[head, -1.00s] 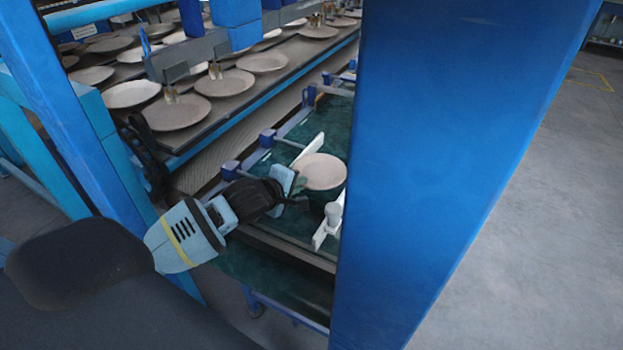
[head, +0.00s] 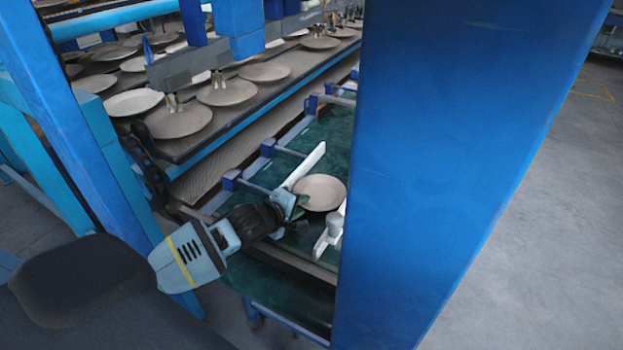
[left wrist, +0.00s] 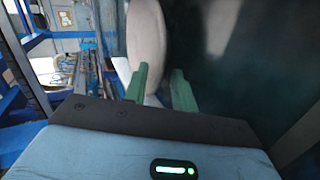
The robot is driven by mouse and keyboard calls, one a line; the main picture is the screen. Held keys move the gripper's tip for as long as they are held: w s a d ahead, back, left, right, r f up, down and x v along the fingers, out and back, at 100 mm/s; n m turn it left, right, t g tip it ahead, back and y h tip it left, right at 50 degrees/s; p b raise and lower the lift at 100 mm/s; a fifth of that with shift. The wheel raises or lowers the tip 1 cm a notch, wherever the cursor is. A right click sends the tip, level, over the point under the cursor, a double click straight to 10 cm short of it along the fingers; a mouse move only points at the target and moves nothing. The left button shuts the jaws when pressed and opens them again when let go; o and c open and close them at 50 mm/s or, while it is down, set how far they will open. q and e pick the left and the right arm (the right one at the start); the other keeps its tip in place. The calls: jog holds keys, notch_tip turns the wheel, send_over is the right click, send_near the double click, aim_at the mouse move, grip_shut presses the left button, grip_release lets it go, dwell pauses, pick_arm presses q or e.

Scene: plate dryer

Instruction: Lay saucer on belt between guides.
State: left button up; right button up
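The saucer (head: 320,192) is a round beige disc. In the head view it lies flat, apparently on the dark green belt (head: 338,130), between the white left guide (head: 306,165) and the white right guide (head: 325,240). It also shows edge-tilted in the left wrist view (left wrist: 147,38). My left gripper (head: 299,205) is at the saucer's near-left rim. In the left wrist view its green fingers (left wrist: 160,88) stand apart. The rim reaches down by the left finger, with a dark gap to the right finger. Exact contact is hard to tell. My right gripper is not in view.
A wide blue post (head: 450,150) hides the belt's right side. A rack with several plates (head: 226,92) stands at the back left. Blue frame bars (head: 60,120) rise on the left. Rods with blue clamps (head: 268,147) cross beside the belt. Grey floor (head: 530,220) is clear at right.

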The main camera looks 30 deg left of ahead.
pick_arm(q)
jog(key=shift+s+d+r, duration=0.1)
jog(key=shift+d+r, duration=0.05)
jog(key=shift+r, duration=0.2)
jog(key=p+v, duration=0.1)
jog(key=v, duration=0.9)
jog(key=shift+v, duration=0.85)
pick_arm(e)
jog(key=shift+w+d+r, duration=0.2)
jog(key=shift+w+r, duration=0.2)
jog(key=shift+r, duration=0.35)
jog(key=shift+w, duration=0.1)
